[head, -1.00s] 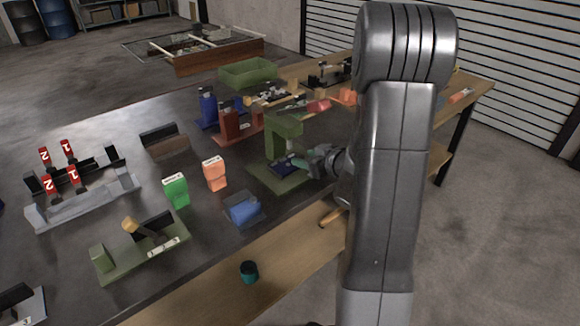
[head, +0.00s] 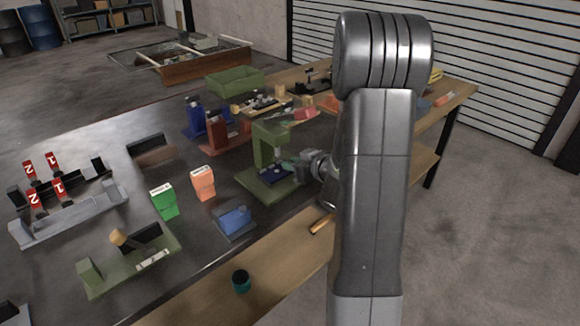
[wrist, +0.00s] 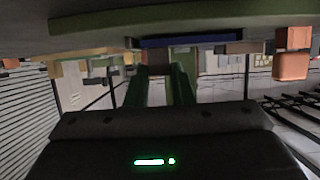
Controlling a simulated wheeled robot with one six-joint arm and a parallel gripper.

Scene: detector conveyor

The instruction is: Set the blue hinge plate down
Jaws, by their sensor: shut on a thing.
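The blue hinge plate (head: 275,174) is a flat dark-blue piece at the green C-shaped stand (head: 262,150), low over the stand's base. My gripper (head: 294,171) reaches in from the right, shut on the plate's near-right side. In the wrist view the plate (wrist: 190,41) shows as a thin blue edge just under the green base (wrist: 90,22), in an upside-down picture. I cannot tell whether the plate touches the base. The fingertips are hard to make out.
A blue block (head: 235,219) sits on a small tray at the table's front edge. Green (head: 164,202) and orange (head: 203,184) boxes stand left of the stand. Red (head: 217,133) and blue (head: 194,116) holders stand behind. Dark bare tabletop lies between.

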